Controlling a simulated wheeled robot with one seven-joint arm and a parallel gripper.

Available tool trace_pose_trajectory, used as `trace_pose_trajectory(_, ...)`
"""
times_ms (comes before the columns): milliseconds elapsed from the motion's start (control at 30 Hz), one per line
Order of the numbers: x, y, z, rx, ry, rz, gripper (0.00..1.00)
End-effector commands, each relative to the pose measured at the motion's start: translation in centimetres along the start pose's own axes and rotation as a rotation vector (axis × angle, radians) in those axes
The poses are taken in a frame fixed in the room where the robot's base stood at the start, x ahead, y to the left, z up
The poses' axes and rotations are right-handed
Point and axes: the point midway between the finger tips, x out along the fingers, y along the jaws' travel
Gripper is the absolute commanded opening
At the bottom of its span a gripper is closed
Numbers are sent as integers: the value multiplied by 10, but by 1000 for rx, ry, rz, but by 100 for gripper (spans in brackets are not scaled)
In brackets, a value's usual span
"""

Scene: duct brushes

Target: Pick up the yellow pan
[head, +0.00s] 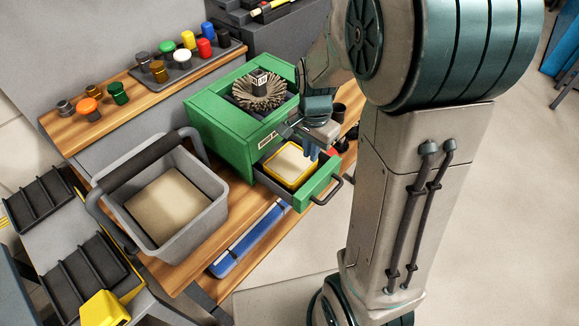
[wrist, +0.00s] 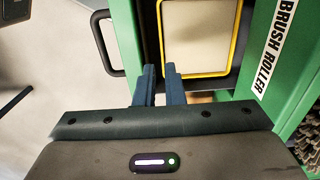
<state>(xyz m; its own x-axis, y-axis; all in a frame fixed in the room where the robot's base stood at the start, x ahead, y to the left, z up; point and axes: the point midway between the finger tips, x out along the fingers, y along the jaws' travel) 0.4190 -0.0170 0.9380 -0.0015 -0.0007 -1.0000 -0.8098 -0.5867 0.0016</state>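The yellow pan (head: 280,181) has a yellow rim and a pale beige inside. It sits in the pulled-out green drawer (head: 318,184) under the green brush-roller cabinet. My gripper (head: 311,153) points down over the pan's right end in the head view. In the wrist view, my two dark blue fingers (wrist: 160,72) are parted by a narrow gap. One side of the pan's yellow rim (wrist: 238,40) lines up with that gap. I cannot tell whether the fingers touch it. Part of the pan's right end is hidden by the gripper in the head view.
The drawer's dark handle (head: 328,190) sticks out in front. A grey basket (head: 217,209) with a dark handle stands left of the cabinet (head: 222,139). Colored knobs stand on the shelf behind. A blue item (head: 243,245) lies below the bench top.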

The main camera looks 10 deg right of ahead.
Motion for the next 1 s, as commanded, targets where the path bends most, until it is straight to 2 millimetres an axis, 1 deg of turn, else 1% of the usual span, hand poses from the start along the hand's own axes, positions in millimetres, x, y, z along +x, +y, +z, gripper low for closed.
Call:
trace_pose_trajectory(33, 10, 1, 1, 0, -3, 4, 9)
trace_pose_trajectory(100, 21, 0, 1, 0, -3, 3, 9)
trace_pose_trajectory(200, 30, 0, 1, -1, -1, 1, 9)
trace_pose_trajectory(367, 39, 0, 1, -2, -1, 1, 9)
trace_pose_trajectory(600, 72, -1, 1, 0, -2, 2, 9)
trace_pose_trajectory(700, 81, -1, 1, 0, -1, 1, 9)
trace_pose_trajectory(800, 85, -1, 1, -1, 0, 0, 9)
trace_pose_trajectory(1000, 86, -2, 1, -1, 0, -1, 9)
